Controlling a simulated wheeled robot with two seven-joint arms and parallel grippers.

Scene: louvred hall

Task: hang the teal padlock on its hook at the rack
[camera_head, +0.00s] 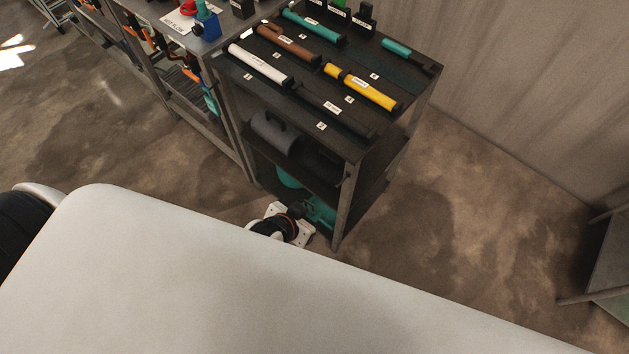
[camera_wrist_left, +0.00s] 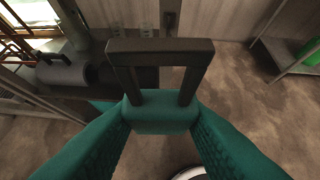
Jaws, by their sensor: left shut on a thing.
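My left gripper (camera_head: 314,209) is low beside the dark shelf unit, near the lower shelf at its front corner. In the left wrist view its two teal fingers are shut on the teal padlock (camera_wrist_left: 160,116). The padlock's dark square shackle points up in that view, clear of the fingers. In the head view, I cannot clearly tell the padlock from the teal fingers. I cannot make out the padlock's own hook in either view. My right gripper is not in view.
The dark shelf unit (camera_head: 345,147) carries several labelled coloured tubes on top and a grey cylinder with a handle (camera_head: 275,132) below. A bench with hanging orange-handled items (camera_head: 157,40) adjoins at left. Open floor (camera_head: 470,210) lies right, with another stand (camera_head: 605,265) at the right edge.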

